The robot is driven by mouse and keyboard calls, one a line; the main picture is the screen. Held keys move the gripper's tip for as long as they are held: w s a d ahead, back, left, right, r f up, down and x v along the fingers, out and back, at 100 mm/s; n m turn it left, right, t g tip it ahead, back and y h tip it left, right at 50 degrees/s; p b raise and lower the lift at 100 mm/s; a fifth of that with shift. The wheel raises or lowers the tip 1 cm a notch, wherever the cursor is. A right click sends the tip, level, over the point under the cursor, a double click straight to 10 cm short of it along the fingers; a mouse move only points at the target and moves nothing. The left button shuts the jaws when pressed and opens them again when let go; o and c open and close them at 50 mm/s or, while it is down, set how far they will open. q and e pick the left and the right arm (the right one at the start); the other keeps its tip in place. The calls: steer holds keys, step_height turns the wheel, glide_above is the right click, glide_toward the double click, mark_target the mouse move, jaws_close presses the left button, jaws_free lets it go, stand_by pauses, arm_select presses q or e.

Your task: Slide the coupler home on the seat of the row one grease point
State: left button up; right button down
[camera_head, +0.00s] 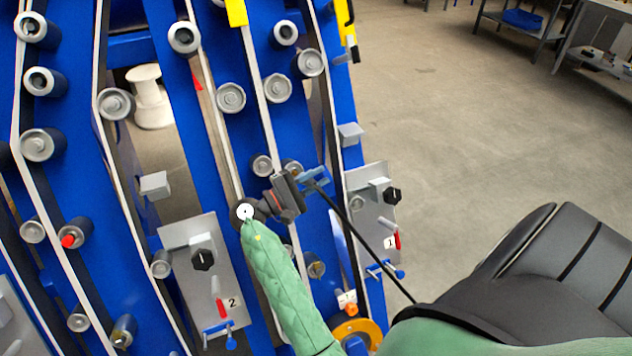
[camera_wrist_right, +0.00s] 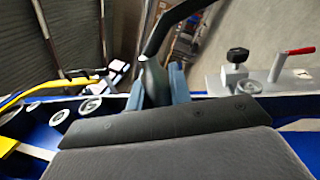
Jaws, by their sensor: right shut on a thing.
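My right gripper (camera_head: 314,179) has blue fingers and a dark body, and it reaches over the blue chassis left of the row one plate. In the right wrist view, its fingers (camera_wrist_right: 158,92) are shut on the black coupler (camera_wrist_right: 152,75), whose black hose (camera_wrist_right: 184,12) curves up and right. In the head view, the hose (camera_head: 360,238) runs down right; the coupler is too small to make out. The grey plate (camera_head: 362,215) marked 1 carries a black knob (camera_head: 392,195) and a red lever (camera_head: 397,240). I cannot pick out the grease point's seat. My left gripper is out of view.
A plate (camera_head: 180,235) marked 2 with a knob and red lever stands at left. Several rollers (camera_head: 231,97) and pale belts line the blue chassis (camera_head: 160,25). An orange ring (camera_head: 375,333) is low in the head view. The floor (camera_head: 440,110) at right is open.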

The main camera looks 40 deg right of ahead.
steer(key=shift+w+f, duration=0.1)
stand_by(0.3)
